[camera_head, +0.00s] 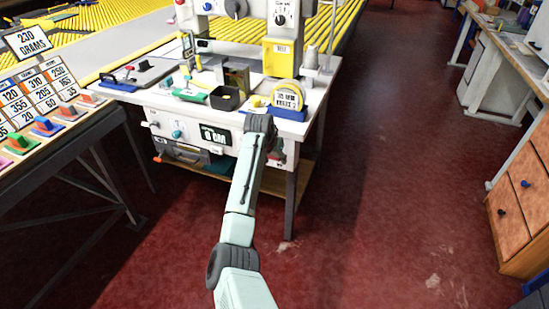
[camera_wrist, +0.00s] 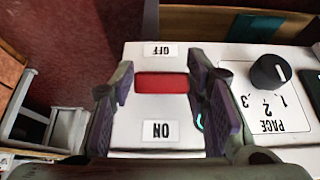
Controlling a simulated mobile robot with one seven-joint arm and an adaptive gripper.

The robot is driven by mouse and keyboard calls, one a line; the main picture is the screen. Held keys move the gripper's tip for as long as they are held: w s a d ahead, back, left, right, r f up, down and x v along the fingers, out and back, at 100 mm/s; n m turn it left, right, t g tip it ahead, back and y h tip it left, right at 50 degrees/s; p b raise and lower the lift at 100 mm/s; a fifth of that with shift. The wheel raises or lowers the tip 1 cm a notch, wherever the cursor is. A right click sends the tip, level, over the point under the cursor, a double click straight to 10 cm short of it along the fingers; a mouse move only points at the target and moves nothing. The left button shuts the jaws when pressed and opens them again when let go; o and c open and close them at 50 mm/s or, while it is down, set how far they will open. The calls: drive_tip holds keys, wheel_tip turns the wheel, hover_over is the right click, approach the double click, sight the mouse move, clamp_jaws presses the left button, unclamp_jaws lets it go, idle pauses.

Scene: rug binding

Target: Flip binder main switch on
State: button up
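A red switch (camera_wrist: 162,82) sits on a white panel (camera_wrist: 138,60) in the wrist view. Its OFF label (camera_wrist: 160,50) and ON label (camera_wrist: 160,130) read upside down, with OFF above the red part and ON below. I cannot tell which way the switch is tipped. My gripper (camera_wrist: 162,95) is open, with its purple-padded fingers apart on the left and right of the switch and nothing between them held. Whether a finger touches the panel is unclear. In the head view, my arm ends at the binder bench (camera_head: 180,103), and its fingers are hidden there.
A black PACE dial (camera_wrist: 270,72) stands right of the switch. On the bench are a yellow tape measure (camera_head: 287,97), a dark open box (camera_head: 226,99) and small tools. A slanted board with numbered cards (camera_head: 35,92) stands left. Red floor (camera_head: 400,180) is open to the right.

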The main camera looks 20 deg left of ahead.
drive_tip(key=shift+o, duration=1.3)
drive_tip(key=shift+r, duration=0.1)
drive_tip(key=v, duration=1.2)
